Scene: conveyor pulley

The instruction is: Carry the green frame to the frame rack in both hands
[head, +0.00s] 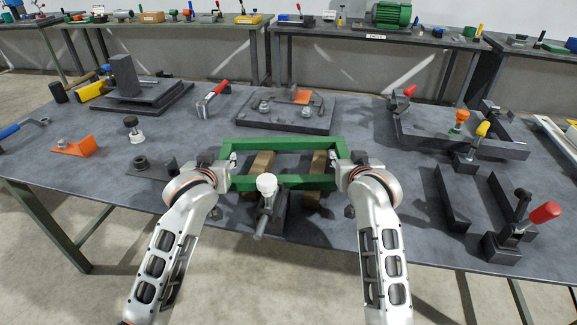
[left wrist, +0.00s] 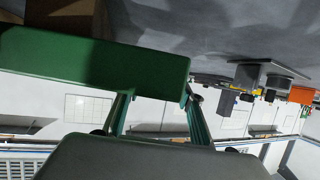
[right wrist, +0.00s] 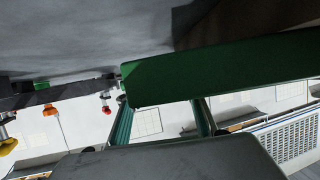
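The green frame (head: 284,144) is a rectangle lying level at the front middle of the table, over two wooden blocks (head: 318,165). My left gripper (head: 228,164) is at its left end and my right gripper (head: 342,163) at its right end. A green bar of the frame fills much of the left wrist view (left wrist: 90,62) and the right wrist view (right wrist: 220,70), close to each gripper. The fingertips are largely hidden, so I cannot tell whether they are closed on the frame. No fixture is clearly recognisable as the frame rack.
A white-knobbed fixture (head: 266,186) stands just in front of the frame. Dark rails (head: 453,200) and a red-handled clamp (head: 543,213) are to the right. A dark plate with parts (head: 285,115) lies behind. An orange piece (head: 76,147) and black bracket (head: 152,167) are left.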

